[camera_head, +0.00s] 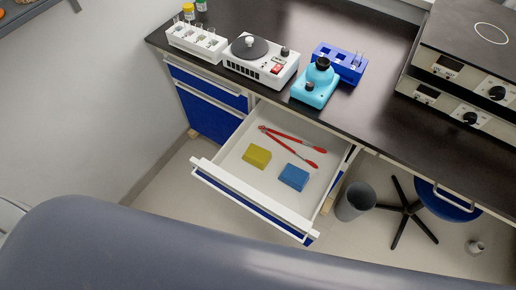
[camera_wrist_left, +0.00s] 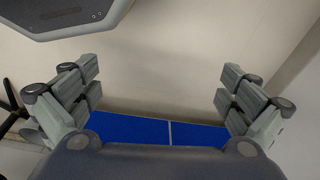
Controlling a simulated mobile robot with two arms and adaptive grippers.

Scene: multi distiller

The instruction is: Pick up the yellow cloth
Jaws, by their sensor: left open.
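The yellow cloth (camera_head: 257,156) is a small folded block lying in an open white drawer (camera_head: 226,180) in the head view. A blue cloth (camera_head: 294,177) lies to its right, apart from it. My left gripper (camera_wrist_left: 160,95) shows only in the left wrist view, with its two fingers wide apart and nothing between them. A blue panel (camera_wrist_left: 160,131) and a pale surface lie beyond the fingers, and the yellow cloth is not in that view. My right gripper is in neither view.
Red tongs (camera_head: 290,138) lie behind the cloths in the drawer. The black countertop (camera_head: 380,95) above carries a white stirrer (camera_head: 258,62), a turquoise device (camera_head: 315,84) and tube racks (camera_head: 340,64). A grey bin (camera_head: 355,203) and a blue stool (camera_head: 445,205) stand right of the drawer.

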